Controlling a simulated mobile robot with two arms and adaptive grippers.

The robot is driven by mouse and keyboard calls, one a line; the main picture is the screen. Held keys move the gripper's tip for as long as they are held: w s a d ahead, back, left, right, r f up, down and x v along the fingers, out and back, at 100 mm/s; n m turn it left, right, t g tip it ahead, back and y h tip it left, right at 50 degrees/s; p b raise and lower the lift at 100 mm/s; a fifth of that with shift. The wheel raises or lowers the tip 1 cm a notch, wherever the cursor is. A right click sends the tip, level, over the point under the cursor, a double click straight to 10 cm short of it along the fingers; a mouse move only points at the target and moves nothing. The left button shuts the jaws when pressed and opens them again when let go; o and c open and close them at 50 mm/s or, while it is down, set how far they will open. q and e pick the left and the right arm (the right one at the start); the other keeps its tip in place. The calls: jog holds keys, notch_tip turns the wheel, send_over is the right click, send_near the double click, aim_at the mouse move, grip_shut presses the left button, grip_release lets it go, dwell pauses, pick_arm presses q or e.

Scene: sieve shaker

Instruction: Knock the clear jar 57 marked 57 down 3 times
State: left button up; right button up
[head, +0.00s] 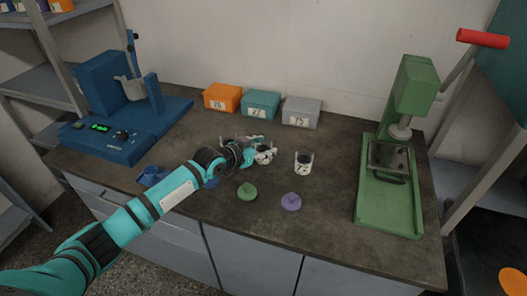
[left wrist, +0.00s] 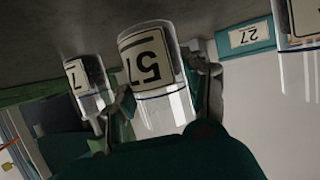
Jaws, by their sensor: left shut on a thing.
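The clear jar marked 57 (left wrist: 145,65) is between the fingers of my left gripper (left wrist: 165,100) in the left wrist view, its label facing the camera. In the head view my left gripper (head: 250,153) is shut on this jar (head: 265,155) low over the middle of the bench. I cannot tell whether the jar's base touches the bench top. My right gripper is not in view.
Another labelled jar (head: 303,163) stands just right; one more is partly hidden behind my gripper. Green (head: 247,191) and purple (head: 291,201) lids lie in front. Orange (head: 222,97), teal (head: 261,104) and grey (head: 301,112) boxes stand behind. A blue machine (head: 110,110) is left, a green press (head: 390,190) right.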

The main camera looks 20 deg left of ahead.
pick_arm(q)
notch_tip(320, 180, up, 8)
jog(key=r, duration=0.1)
jog(key=shift+f+b, duration=1.65)
jog(key=shift+f, duration=1.9)
